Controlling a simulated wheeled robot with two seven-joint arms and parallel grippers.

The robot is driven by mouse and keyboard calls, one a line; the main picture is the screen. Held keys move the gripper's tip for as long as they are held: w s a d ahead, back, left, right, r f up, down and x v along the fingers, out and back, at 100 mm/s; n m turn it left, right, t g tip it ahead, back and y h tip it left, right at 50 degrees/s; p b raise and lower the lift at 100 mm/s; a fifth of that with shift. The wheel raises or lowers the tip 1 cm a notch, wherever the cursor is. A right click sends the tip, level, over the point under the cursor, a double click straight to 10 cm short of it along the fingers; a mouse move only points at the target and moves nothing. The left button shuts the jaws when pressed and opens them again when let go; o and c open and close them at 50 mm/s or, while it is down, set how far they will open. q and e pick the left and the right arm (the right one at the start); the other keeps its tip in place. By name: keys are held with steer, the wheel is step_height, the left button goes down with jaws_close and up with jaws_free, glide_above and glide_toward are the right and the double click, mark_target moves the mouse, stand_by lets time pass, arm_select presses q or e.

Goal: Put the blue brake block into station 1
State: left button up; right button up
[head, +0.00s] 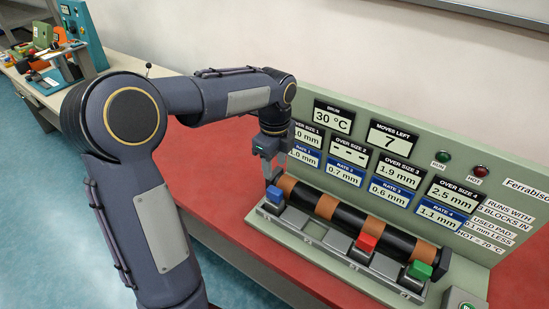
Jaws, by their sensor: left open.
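The blue brake block (274,195) sits at the left end of the grey rail, in front of the dark drum (339,215) with copper-brown bands. This leftmost place lines up with the panel's size 1 and rate 1 displays, as station 1. My left gripper (274,174) points down just above and behind the blue block. It is open, its fingers apart and empty; I cannot tell whether a fingertip touches the block. The red block (366,242) and the green block (420,270) sit further right along the rail. My right gripper is out of view.
The sign panel (400,175) stands behind the drum; it reads 30 °C, moves left 7, and dashes for size 2. A button box (464,300) is at the lower right. The red tabletop (215,165) is clear on the left. Another cluttered bench stands far left.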

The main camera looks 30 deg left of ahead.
arm_select(q)
steer(key=s+d+r+n+t+h, duration=0.1)
steer(key=s+r+n+t, duration=0.1)
steer(key=s+n, duration=0.4)
steer(key=s+d+r+n+t+h, duration=0.1)
steer(key=s+d+r+n, duration=0.1)
steer(key=s+n, duration=0.35)
steer(key=s+d+f+n+t+h, duration=0.1)
steer(key=s+d+n, duration=0.1)
steer(key=s+n, duration=0.2)
steer(key=s+d+f+n+t, duration=0.1)
steer(key=s+d+f+n, duration=0.1)
steer(key=s+n, duration=0.3)
steer(key=shift+s+d+t+h, duration=0.15)
steer(key=shift+s+t+h, duration=0.2)
steer(key=shift+s, duration=0.5)
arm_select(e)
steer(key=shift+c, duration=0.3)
